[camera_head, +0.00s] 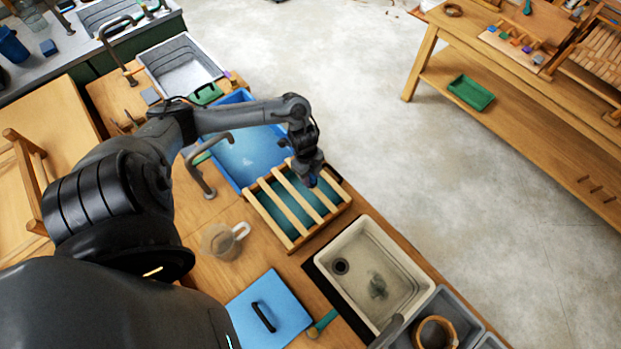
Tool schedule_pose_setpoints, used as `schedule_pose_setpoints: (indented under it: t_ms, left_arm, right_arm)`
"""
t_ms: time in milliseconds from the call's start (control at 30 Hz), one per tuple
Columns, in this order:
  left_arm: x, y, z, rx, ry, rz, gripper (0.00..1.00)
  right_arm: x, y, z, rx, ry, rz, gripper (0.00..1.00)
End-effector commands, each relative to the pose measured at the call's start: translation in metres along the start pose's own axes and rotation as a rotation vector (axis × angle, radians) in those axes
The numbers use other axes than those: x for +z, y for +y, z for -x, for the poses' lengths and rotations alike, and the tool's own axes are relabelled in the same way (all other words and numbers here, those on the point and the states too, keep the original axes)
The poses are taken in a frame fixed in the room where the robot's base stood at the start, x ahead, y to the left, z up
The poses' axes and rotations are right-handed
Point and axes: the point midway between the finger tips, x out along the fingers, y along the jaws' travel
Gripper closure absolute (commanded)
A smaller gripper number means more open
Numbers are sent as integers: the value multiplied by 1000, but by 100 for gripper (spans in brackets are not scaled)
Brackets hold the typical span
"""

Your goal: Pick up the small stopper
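My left arm reaches in from the left, and its gripper (313,178) points down over the far right part of a slatted wooden rack (262,208). The fingers are small and dark, so I cannot tell whether they are open or shut or hold anything. The rack lies over a teal basin (290,207). I cannot clearly make out a small stopper; one may be hidden under the gripper or between the slats. A beige sink (407,263) to the lower right has a dark round drain (340,266) and a blurred grey-green patch. My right gripper is not in view.
A blue water-filled basin (238,160) lies behind the rack. A clear pitcher (217,241), a blue lid with a black handle (285,311) and a curved tap (199,180) stand nearby. A grey bin holds a wooden ring (421,332). Open floor lies to the right.

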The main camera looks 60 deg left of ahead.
Motion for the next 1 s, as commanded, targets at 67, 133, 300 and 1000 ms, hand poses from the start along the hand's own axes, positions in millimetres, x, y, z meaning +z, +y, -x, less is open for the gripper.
schedule_pose_setpoints:
  t_ms: [67, 133, 300, 1000]
  left_arm:
    - [0, 0, 0, 0, 0, 0, 75]
    - [0, 0, 0, 0, 0, 0, 85]
    - [0, 0, 0, 0, 0, 0, 100]
    - [-6, -1, 44, -3, 0, -4, 100]
  right_arm:
    - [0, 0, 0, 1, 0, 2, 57]
    - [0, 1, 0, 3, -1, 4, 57]
    - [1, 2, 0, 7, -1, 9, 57]
    - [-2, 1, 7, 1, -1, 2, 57]
